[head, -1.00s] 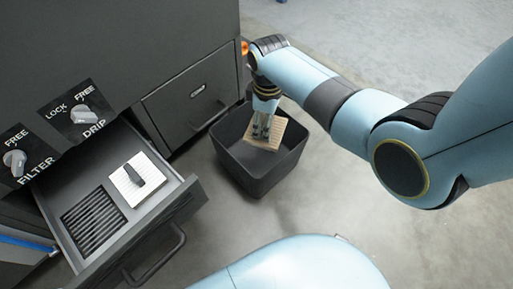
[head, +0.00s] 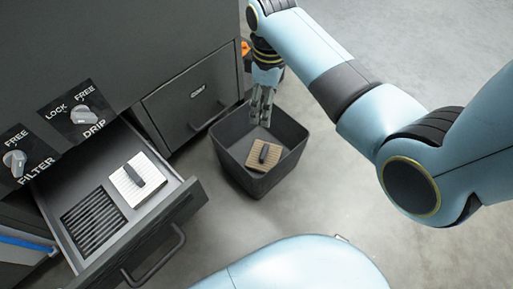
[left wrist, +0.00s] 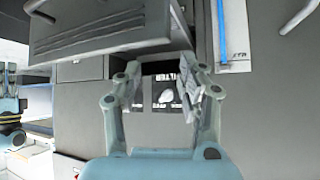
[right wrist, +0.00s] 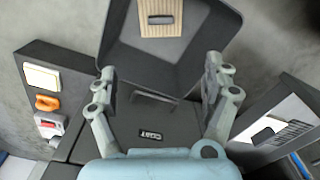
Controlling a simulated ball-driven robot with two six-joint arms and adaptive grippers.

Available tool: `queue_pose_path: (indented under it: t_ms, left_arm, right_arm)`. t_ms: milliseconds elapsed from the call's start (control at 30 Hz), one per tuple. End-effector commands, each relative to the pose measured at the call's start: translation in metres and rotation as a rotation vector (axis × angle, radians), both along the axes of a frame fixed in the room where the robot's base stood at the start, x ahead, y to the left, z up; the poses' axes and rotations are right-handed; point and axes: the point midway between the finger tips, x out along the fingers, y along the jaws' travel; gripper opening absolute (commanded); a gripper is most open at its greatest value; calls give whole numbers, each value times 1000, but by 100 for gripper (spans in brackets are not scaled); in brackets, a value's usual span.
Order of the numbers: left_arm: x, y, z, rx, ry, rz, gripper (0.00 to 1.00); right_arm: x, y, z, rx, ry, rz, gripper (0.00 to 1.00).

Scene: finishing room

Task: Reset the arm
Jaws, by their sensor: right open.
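My right gripper (head: 262,108) is open and empty above the dark bin (head: 291,132) on the floor. A tan ribbed filter panel (head: 257,164) with a dark handle lies in the bin, apart from the gripper. In the right wrist view the fingers (right wrist: 160,78) are spread, with the bin (right wrist: 205,52) and the tan panel (right wrist: 174,29) beyond them. My left gripper (left wrist: 164,76) shows only in its wrist view, with its fingers apart and nothing between them; my left arm is out of the head view.
An open drawer (head: 160,217) holds a pale panel (head: 126,192) with a dark handle beside a black grille (head: 93,222). Knobs labelled FILTER (head: 15,160) and DRIP (head: 82,115) sit on the dark cabinet. Grey floor is clear right of the bin.

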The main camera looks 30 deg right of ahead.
Motion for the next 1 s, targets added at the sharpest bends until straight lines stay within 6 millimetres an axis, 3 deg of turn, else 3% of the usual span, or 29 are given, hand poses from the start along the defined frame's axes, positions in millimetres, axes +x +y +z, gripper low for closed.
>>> queue_pose_path:
  t_ms: [100,233,667,867,1000]
  left_arm:
    - [0,0,0,0,0,0,40]
    - [0,0,0,0,0,0,40]
    - [0,0,0,0,1,0,40]
    - [0,0,0,0,0,0,40]
    - [0,0,0,0,0,0,40]
  right_arm:
    - [0,0,20,0,-1,0,83]
    - [0,0,32,0,0,0,83]
    - [-1,0,35,0,1,0,83]
    - [-9,-2,27,-3,-18,-21,83]
    - [-42,-10,-1,-9,-121,-119,83]
